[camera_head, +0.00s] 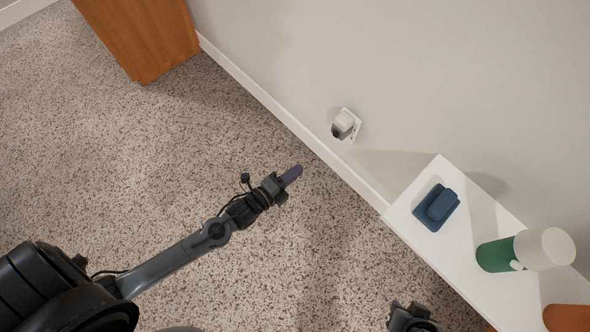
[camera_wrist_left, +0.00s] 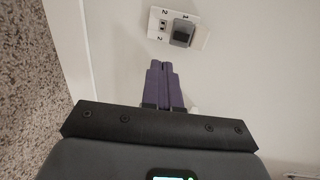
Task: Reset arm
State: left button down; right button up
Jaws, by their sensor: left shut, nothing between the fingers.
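My left gripper (camera_head: 293,174) reaches out over the carpet toward the wall in the head view. Its purple fingers are together and empty.
A white shelf (camera_head: 466,262) stands along the wall at right. It holds a blue object (camera_head: 436,207) and a green and white container (camera_head: 497,255). An orange item (camera_head: 566,317) is at the bottom right corner. A wooden cabinet (camera_head: 140,35) stands at top left. The carpet between is clear.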

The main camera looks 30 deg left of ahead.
pick_arm(q)
jog(key=s+r+n+g+y+p, duration=0.1)
jog(key=s+r+n+g+p, duration=0.2)
jog(key=r+p, duration=0.75)
jog(key=s+r+n+g+y+p, duration=0.15)
jog(key=r+n+p, duration=0.25)
jog(key=r+p, duration=0.65)
jog(key=s+a+r+n+g+y, duration=0.1)
jog(key=s+r+n+g, duration=0.1)
jog(key=s+n+g, duration=0.35)
jog(key=s+a+r+n+g+y, duration=0.1)
jog(key=s+a+r+n+g, duration=0.15)
jog(key=s+n, duration=0.5)
notch_tip(320, 180, up, 37)
jog(key=p, duration=3.8)
jog(key=shift+d+f+m, duration=0.15)
jog(key=shift+d+m, duration=0.25)
